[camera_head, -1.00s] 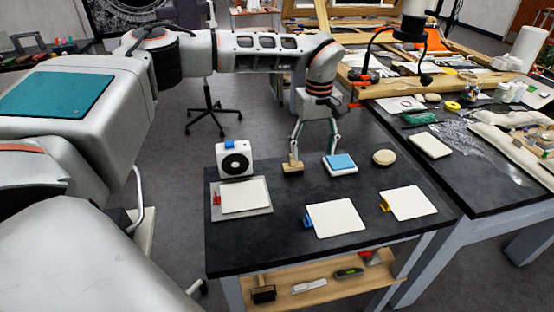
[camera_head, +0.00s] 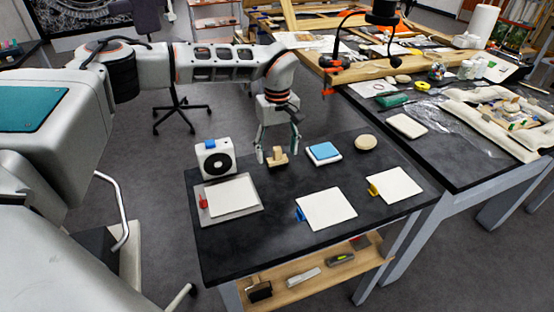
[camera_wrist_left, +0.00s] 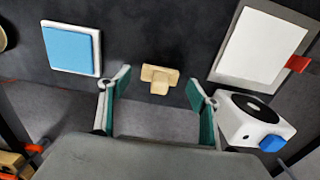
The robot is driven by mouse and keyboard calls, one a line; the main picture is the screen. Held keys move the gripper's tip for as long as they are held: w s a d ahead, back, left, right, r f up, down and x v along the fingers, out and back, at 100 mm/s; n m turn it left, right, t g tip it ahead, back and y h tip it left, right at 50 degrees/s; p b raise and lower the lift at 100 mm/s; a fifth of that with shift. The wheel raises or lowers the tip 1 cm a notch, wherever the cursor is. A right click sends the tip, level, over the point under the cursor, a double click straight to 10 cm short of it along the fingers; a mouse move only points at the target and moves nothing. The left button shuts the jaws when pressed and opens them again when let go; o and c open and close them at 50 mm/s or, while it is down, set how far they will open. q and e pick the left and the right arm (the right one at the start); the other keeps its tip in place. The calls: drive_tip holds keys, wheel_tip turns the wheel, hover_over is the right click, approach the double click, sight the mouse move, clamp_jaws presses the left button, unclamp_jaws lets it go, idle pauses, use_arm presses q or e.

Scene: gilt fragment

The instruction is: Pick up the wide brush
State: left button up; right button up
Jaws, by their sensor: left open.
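A pale wooden T-shaped piece (camera_head: 278,158), which looks like the wide brush, stands on the dark table near its back edge. It also shows in the left wrist view (camera_wrist_left: 159,78), centred ahead of the fingers. My left gripper (camera_head: 278,154) is open and empty, pointing down at it. In the left wrist view its fingertips (camera_wrist_left: 158,79) are on either side of the piece, with clear gaps. Whether they are low enough to enclose it I cannot tell. My right gripper is not in view.
A white box with a black disc (camera_head: 215,158) stands left of the piece, close to one finger. A blue-topped white block (camera_head: 323,152) and a round beige disc (camera_head: 366,142) lie to the right. White panels lie in front. A black-headed tool (camera_head: 260,291) lies on the lower shelf.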

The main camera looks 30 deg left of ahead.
sight(277, 148)
use_arm(q)
wheel_tip(277, 148, down, 2)
drive_tip(key=shift+f, duration=0.1)
drive_tip(key=c, duration=1.2)
wheel_tip(277, 148, up, 20)
drive_tip(key=shift+r+p, duration=0.1)
drive_tip(key=shift+p, duration=0.45)
drive_tip(key=shift+o, duration=0.5)
